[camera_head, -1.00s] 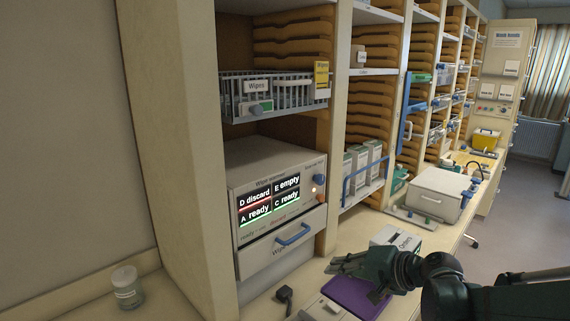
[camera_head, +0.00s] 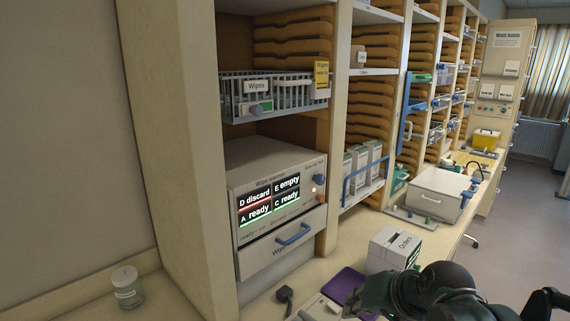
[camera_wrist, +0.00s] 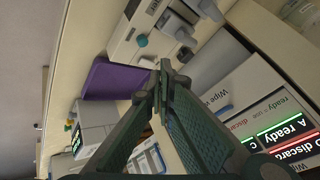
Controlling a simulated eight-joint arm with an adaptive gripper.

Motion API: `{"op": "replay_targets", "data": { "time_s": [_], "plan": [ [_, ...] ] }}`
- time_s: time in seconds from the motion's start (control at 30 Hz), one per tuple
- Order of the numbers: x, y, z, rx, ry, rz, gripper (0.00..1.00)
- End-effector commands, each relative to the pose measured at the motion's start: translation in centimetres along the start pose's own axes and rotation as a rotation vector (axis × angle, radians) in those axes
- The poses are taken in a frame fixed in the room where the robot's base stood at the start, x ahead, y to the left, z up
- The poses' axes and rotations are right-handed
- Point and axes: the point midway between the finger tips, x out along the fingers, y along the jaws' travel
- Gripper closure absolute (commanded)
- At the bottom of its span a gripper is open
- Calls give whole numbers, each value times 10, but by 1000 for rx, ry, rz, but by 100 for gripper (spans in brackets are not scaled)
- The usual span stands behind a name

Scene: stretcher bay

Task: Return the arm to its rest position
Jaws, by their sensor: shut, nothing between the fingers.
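My gripper (camera_head: 362,299) is dark green and low in the head view, at the right end of the purple pad (camera_head: 346,283), with my arm running off to the lower right. In the wrist view its two fingers (camera_wrist: 163,72) come together at their tips, with nothing held between them. The fingers point over the counter, and the purple pad (camera_wrist: 104,80) lies just left of the tips. The rest position itself is not marked in any view.
A white Orders box (camera_head: 393,249) stands right behind my arm. The wipe warmer (camera_head: 302,168) with a lit screen and a blue-handled drawer is at the left. A small black object (camera_head: 285,296) lies on the counter. A jar (camera_head: 127,288) stands far left.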

Motion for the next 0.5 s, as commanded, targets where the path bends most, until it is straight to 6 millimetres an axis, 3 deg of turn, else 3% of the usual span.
{"op": "replay_targets", "data": {
  "time_s": [0.5],
  "plan": [
    [-50, 34, 46, -209, 17, 199, 100]
  ]
}}
